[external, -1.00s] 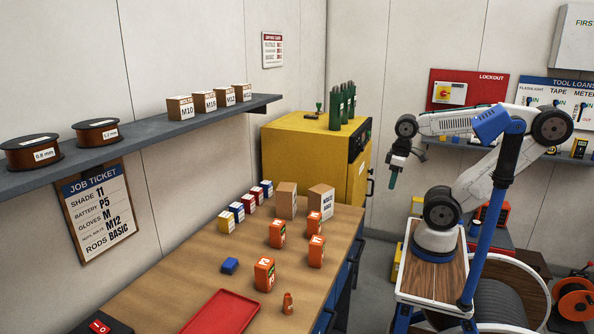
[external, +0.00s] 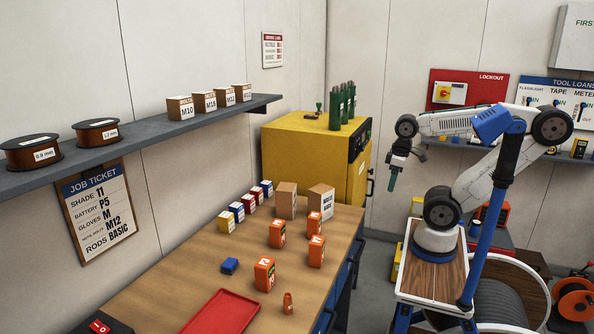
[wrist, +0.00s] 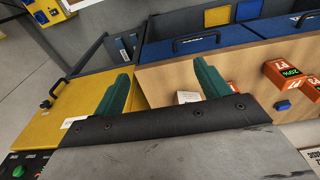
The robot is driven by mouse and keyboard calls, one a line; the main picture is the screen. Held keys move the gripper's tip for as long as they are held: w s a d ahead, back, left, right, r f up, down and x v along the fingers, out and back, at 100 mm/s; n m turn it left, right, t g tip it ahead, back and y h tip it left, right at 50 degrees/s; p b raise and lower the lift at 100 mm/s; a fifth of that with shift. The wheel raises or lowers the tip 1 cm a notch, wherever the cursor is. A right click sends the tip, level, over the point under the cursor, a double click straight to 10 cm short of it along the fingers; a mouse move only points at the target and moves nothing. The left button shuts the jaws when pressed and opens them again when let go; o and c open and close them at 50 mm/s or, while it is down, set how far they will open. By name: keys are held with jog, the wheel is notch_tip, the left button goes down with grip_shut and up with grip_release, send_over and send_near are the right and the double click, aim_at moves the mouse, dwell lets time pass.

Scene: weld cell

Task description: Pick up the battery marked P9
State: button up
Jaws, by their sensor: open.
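Several orange batteries stand on the wooden bench in the external view: one at the back (external: 314,224), one left of it (external: 277,233), one at the right edge (external: 316,251) and one in front (external: 264,275). I cannot make out P9 on any of them. In the wrist view one battery (wrist: 286,74) at the right seems to read P7; another is partly cut off at the right edge. My gripper (external: 392,182) is open and empty, raised to the right of the bench and well apart from the batteries. Its green fingers (wrist: 162,78) are spread in the wrist view.
A red tray (external: 222,313), a blue block (external: 230,266) and a small orange item (external: 288,303) lie on the bench (external: 190,272). Small coloured boxes (external: 237,212) and cartons (external: 321,199) stand at its back. A yellow cabinet (external: 300,160) stands behind it.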

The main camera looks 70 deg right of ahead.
notch_tip(320, 180, up, 5)
jog(key=w+d+n+t+h, duration=0.2)
jog(key=w+n+h, duration=0.3)
jog(key=w+n, duration=0.55)
jog(key=w+a+r+n+t, duration=0.1)
jog(key=w+a+n+t, duration=0.5)
jog(key=w+a+n, duration=0.45)
jog(key=w+a+f+n+t+y, duration=0.1)
jog(key=w+a+n+t+y, duration=0.15)
jog(key=a+n, duration=0.6)
jog(key=w+a+n+t+y, duration=0.1)
jog(key=a+n+t+y, duration=0.15)
jog(key=a+n, duration=0.6)
jog(key=m+g, duration=0.1)
send_near(275, 225)
jog(key=shift+y, duration=0.4)
jog(key=w+f, duration=0.1)
jog(key=w+d+f, duration=0.1)
jog(key=w, duration=0.1)
jog(key=w+d+f, duration=0.1)
jog(key=shift+w+d+f, duration=0.15)
jog(key=shift+w+d, duration=0.1)
jog(key=shift+w, duration=0.1)
jog(key=shift+a+x, duration=0.1)
jog(key=shift+x, duration=1.35)
jog(key=shift+a+x, duration=0.15)
jog(key=shift+x, duration=1.3)
jog(key=shift+w, duration=0.1)
jog(key=c, duration=1.3)
